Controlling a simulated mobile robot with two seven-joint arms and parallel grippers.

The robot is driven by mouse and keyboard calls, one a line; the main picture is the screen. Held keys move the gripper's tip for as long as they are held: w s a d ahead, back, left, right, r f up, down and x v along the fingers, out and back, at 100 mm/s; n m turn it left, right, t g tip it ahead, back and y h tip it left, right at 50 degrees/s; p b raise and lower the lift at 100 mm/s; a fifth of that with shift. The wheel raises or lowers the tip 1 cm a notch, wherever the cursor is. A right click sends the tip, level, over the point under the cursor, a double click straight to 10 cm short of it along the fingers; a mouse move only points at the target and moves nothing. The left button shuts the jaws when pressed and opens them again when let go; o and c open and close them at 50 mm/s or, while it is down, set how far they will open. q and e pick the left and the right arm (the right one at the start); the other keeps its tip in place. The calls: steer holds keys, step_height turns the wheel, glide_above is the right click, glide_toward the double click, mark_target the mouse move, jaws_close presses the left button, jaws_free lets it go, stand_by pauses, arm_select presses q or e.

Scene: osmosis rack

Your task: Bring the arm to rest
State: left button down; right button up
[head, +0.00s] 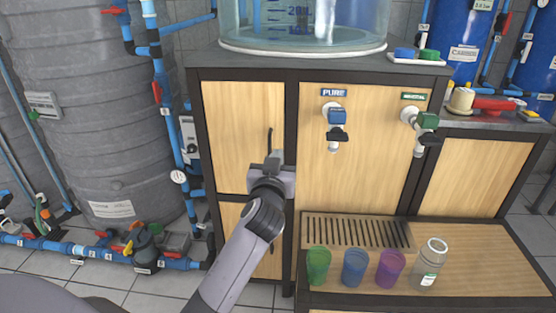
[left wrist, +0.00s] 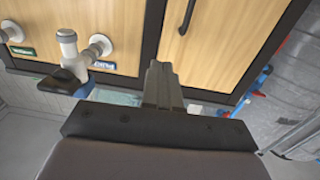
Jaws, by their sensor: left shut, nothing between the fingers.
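My left arm reaches up from the bottom of the head view. Its gripper (head: 273,158) is shut and empty, just in front of the wooden cabinet (head: 242,130) near the dark door handle (head: 270,143). I cannot tell whether it touches the handle. In the left wrist view the closed fingers (left wrist: 160,82) point at the cabinet, which appears upside down, with the handle (left wrist: 187,17) apart from the fingertips. My right gripper is not in view.
The blue PURE tap (head: 336,117) and a green tap (head: 427,121) stick out of the cabinet front. Green (head: 318,265), blue (head: 355,267) and purple (head: 390,268) cups and a clear bottle (head: 430,264) stand on the lower shelf. Pipes and a grey tank (head: 95,110) stand left.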

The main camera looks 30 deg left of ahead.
arm_select(q)
steer(key=shift+s+d, duration=0.15)
steer(key=shift+s, duration=0.15)
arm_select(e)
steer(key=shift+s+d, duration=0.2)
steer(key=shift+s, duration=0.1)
arm_select(q)
steer(key=s+d+f+m+g+h+p, duration=0.2)
steer(key=s+d+f+h+p, duration=0.15)
steer(key=s+f, duration=0.25)
steer(key=s+d+f+m+g+h+p, duration=0.1)
steer(key=s+d+f+m+h+p, duration=0.1)
steer(key=s+f+m+p, duration=0.3)
steer(key=s+d+f+g+h+p, duration=0.1)
steer(key=s+d+f, duration=0.1)
steer(key=s, duration=0.6)
steer(key=s+d+f+g+h+p, duration=0.2)
steer(key=s+f, duration=0.1)
steer(key=s, duration=0.6)
steer(key=shift+s+d+f, duration=0.2)
steer(key=shift+s+f, duration=0.1)
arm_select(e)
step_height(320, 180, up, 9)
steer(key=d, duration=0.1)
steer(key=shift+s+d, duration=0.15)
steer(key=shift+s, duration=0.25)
arm_select(q)
steer(key=shift+h, duration=0.25)
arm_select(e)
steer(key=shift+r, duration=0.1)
